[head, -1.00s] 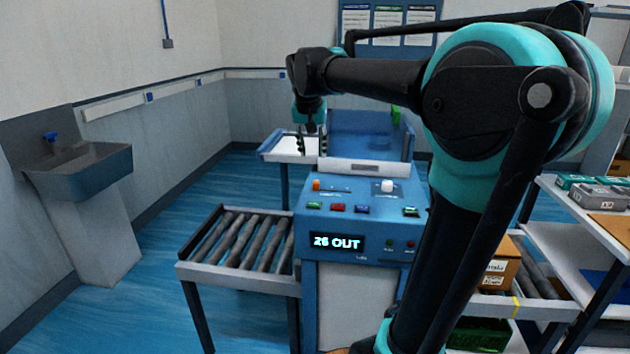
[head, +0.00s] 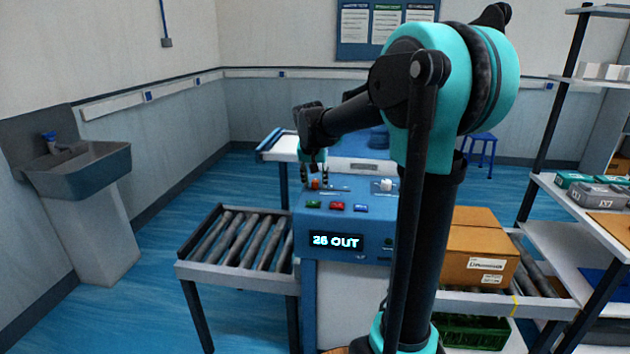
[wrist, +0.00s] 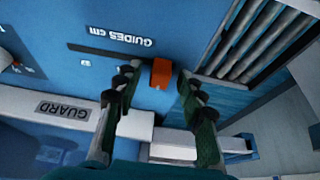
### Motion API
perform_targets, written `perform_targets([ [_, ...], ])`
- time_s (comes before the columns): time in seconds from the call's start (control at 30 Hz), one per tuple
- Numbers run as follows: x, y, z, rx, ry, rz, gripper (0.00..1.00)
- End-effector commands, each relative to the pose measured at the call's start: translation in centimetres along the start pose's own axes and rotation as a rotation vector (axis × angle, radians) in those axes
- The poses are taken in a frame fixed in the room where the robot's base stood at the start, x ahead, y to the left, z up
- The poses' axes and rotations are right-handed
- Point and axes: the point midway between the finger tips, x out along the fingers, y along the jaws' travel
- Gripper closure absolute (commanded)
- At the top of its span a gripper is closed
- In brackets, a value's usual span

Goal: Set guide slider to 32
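The guide slider's orange knob (head: 315,184) is at the left end of its dark slot on the blue control panel (head: 318,218). In the wrist view the knob (wrist: 161,73) shows beside the printed "GUIDES cm" label (wrist: 118,34), with the dark slot (wrist: 100,53) running left from it. My gripper (head: 314,177) is at the knob. In the wrist view my gripper (wrist: 159,78) is open, one finger on each side of the knob, with visible gaps. The display (head: 336,241) shows small text like "25 OUT" or "26 OUT"; the last digit is unclear.
Red (head: 337,206) and blue (head: 361,208) buttons sit just in front of the slot. A white knob (head: 385,185) is to the right. A GUARD bar (wrist: 62,108) crosses the wrist view. A roller conveyor (head: 240,240) adjoins the panel's left.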

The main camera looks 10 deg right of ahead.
Motion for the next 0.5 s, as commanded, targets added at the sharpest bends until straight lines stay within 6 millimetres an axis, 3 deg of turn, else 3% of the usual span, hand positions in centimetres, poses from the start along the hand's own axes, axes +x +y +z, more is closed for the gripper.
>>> perform_targets([
  [0.17, -0.01, 0.0, 0.0, 0.0, 0.0, 0.0, 0.6],
  [0.5, -0.03, 0.0, 0.0, 0.0, 0.0, 0.0, 1.0],
])
